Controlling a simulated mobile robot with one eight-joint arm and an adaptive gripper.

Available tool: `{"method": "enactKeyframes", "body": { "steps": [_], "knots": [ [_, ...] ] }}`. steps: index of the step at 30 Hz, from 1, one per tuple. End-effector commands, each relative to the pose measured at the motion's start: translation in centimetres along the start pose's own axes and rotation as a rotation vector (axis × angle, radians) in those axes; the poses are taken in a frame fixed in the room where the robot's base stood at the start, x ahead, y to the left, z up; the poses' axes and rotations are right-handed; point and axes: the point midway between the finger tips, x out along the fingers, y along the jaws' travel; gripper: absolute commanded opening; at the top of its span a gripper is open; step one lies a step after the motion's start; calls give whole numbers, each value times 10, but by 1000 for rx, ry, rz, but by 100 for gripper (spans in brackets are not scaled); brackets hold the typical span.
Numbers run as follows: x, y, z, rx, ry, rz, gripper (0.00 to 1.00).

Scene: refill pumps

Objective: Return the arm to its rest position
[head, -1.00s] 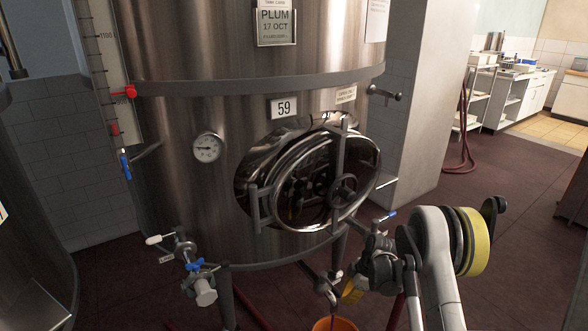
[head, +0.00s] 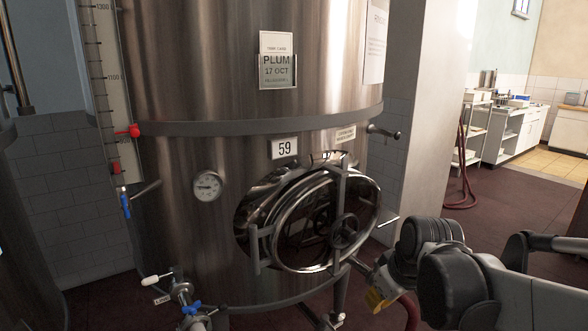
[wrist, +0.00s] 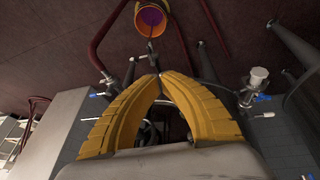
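My arm reaches in from the lower right of the head view, its dark wrist and joints in front of the tank (head: 180,80). My gripper's yellow fingers (head: 378,300) point downward below the tank's round hatch (head: 325,220). In the wrist view the two yellow fingers of my gripper (wrist: 158,76) curve in and their tips meet. Nothing shows held between them. The fingertips are apart from the orange bucket (wrist: 137,30), which has purple contents and lies beyond them in the wrist view.
The steel tank carries a 59 plate (head: 285,148), a gauge (head: 208,186) and a lower valve with a blue handle (head: 191,308). A red hose (wrist: 97,45) runs over the dark floor. A white pillar (head: 425,110) stands right of the tank. Open floor (head: 490,225) lies further right.

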Motion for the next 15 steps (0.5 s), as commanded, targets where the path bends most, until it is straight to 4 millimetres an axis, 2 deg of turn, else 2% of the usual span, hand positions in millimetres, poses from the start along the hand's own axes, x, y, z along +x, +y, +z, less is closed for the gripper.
{"method": "enactKeyframes", "body": {
  "steps": [1, 3, 6, 12, 15],
  "knots": [
    [-16, -9, 14, 47, 16, 19, 0],
    [-34, -18, 32, 121, 40, 47, 0],
    [-54, -31, 58, 225, 79, 82, 0],
    [-70, -50, 101, 388, 150, 124, 0],
    [-72, -54, 113, 433, 172, 134, 0]
  ]
}}
